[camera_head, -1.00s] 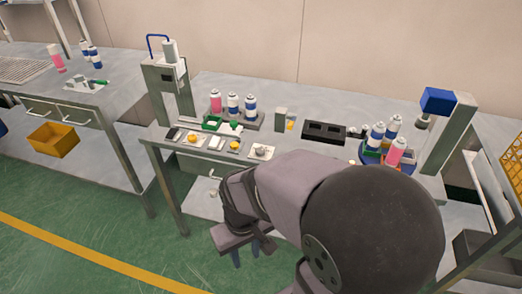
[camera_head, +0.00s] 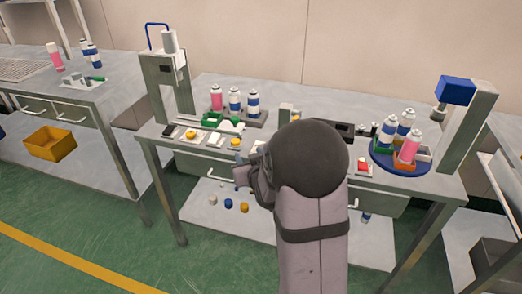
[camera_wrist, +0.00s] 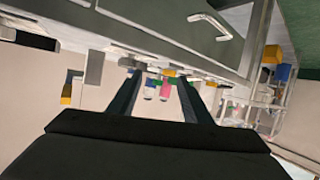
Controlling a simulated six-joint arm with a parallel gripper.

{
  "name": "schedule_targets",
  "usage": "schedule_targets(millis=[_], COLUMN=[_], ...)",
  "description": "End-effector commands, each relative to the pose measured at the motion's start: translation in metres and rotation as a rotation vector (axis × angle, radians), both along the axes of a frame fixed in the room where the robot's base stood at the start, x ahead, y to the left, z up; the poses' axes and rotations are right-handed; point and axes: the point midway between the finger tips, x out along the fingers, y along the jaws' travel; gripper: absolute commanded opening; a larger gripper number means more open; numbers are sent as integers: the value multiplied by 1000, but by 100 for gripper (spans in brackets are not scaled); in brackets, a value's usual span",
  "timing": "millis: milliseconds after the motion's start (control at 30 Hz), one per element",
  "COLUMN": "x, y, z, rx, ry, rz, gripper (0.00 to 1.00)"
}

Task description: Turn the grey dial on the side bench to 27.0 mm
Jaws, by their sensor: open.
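My gripper (camera_head: 243,160) is at the front edge of the middle bench, left of my dark rounded joint. In the wrist view its two fingers (camera_wrist: 157,80) stand apart with nothing held between them. On the left bench (camera_head: 115,92), a small grey piece (camera_head: 76,78) sits on a pale plate beside a green handle. It is too small to tell whether it is the dial, and no scale can be read. A round grey knob on a plate at the middle bench's front edge, seen earlier, is now hidden behind my arm.
A blue turntable (camera_head: 383,160) with cans is at the right. The left bench's front has drawers (camera_head: 53,112).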

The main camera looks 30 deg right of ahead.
Motion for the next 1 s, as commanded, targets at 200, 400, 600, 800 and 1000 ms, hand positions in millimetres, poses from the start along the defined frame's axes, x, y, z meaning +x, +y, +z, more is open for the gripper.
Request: schedule_targets(millis=[200,400,600,800,1000], x=[16,11,7,10,26], y=[-44,-59,-60,-61,-66], z=[1,-10,-21,-20,-20], rx=[-63,-48,-21,-21,-21], ry=[-261,-363,-371,-372,-372], rz=[-43,-65,-71,-71,-71], gripper=[45,45,45,45,45])
